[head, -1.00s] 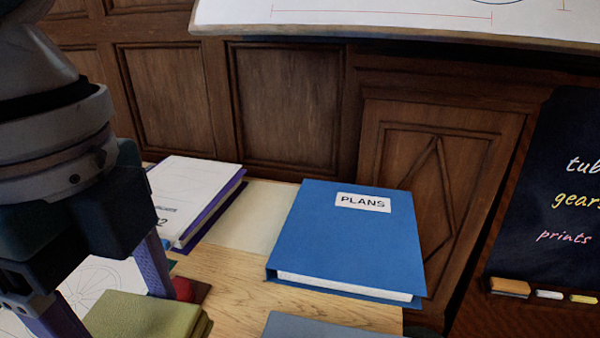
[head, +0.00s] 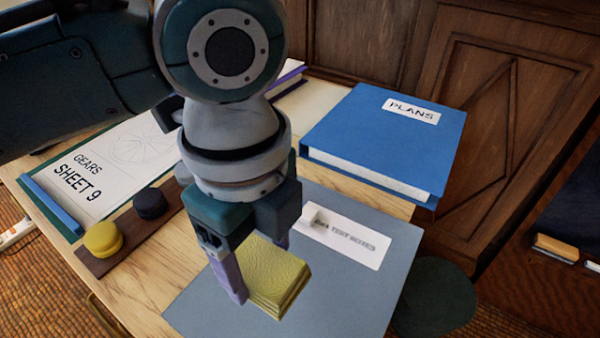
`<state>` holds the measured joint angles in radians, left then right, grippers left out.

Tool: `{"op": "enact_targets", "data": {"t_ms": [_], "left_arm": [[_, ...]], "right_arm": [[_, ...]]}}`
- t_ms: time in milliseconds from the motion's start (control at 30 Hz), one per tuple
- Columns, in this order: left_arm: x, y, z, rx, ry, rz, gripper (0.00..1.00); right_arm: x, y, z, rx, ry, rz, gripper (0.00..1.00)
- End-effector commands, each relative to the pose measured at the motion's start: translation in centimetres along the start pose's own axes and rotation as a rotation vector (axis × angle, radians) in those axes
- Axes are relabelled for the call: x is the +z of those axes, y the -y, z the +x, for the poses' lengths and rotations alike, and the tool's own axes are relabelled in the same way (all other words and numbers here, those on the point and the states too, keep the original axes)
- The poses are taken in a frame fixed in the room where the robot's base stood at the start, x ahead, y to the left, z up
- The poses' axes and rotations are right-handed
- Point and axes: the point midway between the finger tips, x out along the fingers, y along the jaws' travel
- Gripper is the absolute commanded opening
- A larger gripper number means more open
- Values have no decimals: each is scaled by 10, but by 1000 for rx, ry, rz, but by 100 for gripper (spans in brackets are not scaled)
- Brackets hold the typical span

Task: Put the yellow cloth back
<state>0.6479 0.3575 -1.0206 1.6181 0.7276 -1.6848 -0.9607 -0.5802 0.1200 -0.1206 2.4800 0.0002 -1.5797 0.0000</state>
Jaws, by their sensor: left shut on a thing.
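The yellow cloth (head: 278,278) is a folded, thick olive-yellow pad in the head view. My left gripper (head: 258,272) points down and is shut on it, with the near finger at its left side and the far finger partly hidden. The cloth shows over the grey folder (head: 345,300) labelled TEST NOTES; I cannot tell whether it touches the folder. My right gripper is not in view.
A blue PLANS binder (head: 385,135) lies behind the grey folder. At left are a GEARS SHEET 9 drawing (head: 100,170) and a dark strip (head: 125,250) with a yellow knob (head: 103,238) and a black knob (head: 150,203). A chalkboard ledge (head: 555,255) stands at right.

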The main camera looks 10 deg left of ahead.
Motion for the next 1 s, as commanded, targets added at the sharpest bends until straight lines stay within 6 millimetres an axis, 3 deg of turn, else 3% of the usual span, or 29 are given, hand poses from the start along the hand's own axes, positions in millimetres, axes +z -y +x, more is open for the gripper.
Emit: {"op": "enact_targets", "data": {"t_ms": [33,233,433,867,900,1000], "left_arm": [[0,-1,11,2,1,-1,22],[0,0,28,0,0,0,22],[0,0,60,1,0,1,22],[0,0,67,-1,0,0,22],[0,0,68,-1,0,1,75],[0,0,67,-1,0,1,86]], "right_arm": [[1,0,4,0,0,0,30],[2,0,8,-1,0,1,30],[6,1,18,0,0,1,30],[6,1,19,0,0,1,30],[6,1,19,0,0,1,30],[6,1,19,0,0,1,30]]}}
